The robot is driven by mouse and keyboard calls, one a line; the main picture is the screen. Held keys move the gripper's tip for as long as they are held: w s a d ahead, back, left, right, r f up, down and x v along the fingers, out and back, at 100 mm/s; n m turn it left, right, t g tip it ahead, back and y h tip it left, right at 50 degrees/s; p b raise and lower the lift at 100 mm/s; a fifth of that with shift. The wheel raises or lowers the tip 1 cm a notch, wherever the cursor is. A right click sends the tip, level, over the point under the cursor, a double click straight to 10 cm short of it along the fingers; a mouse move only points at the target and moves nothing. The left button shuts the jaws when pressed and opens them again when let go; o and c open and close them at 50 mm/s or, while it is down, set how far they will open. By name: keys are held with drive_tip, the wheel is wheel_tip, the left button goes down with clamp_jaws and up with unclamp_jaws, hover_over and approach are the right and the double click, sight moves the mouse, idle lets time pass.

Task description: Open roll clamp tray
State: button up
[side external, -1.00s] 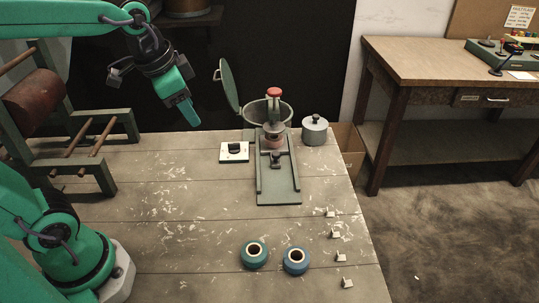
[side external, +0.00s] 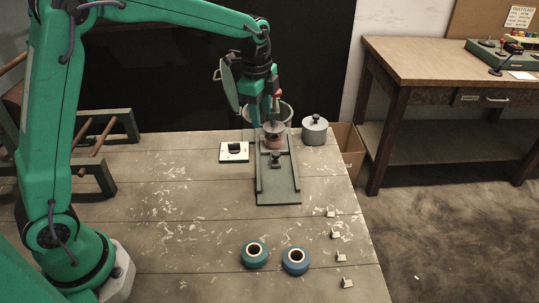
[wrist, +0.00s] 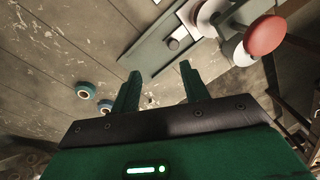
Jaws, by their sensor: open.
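The grey-green tray (side external: 278,190) lies on the table with raised side rails and a small dark knob (side external: 276,159) between them. A clamp post with a red-topped handle (side external: 277,94) stands at its far end above a reddish disc (side external: 274,142). In the wrist view the red knob (wrist: 265,35) and the tray (wrist: 150,50) are at the upper right. My gripper (side external: 261,123) is beside the clamp post, on its left, above the tray's far end. Its fingers (wrist: 160,86) are apart with nothing between them. My arm partly hides the clamp.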

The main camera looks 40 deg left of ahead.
sight(276, 153)
drive_tip(key=w+f+m, duration=0.1)
drive_tip(key=f, duration=0.1)
drive_tip(key=w+f+m, duration=0.1)
drive_tip(key=w+f, duration=0.1)
drive_tip(key=w+d+f+m+g, duration=0.1)
drive_tip(key=f, duration=0.1)
drive_tip(key=shift+w+f, duration=0.35)
drive_tip(key=shift+f, duration=3.9)
clamp_jaws()
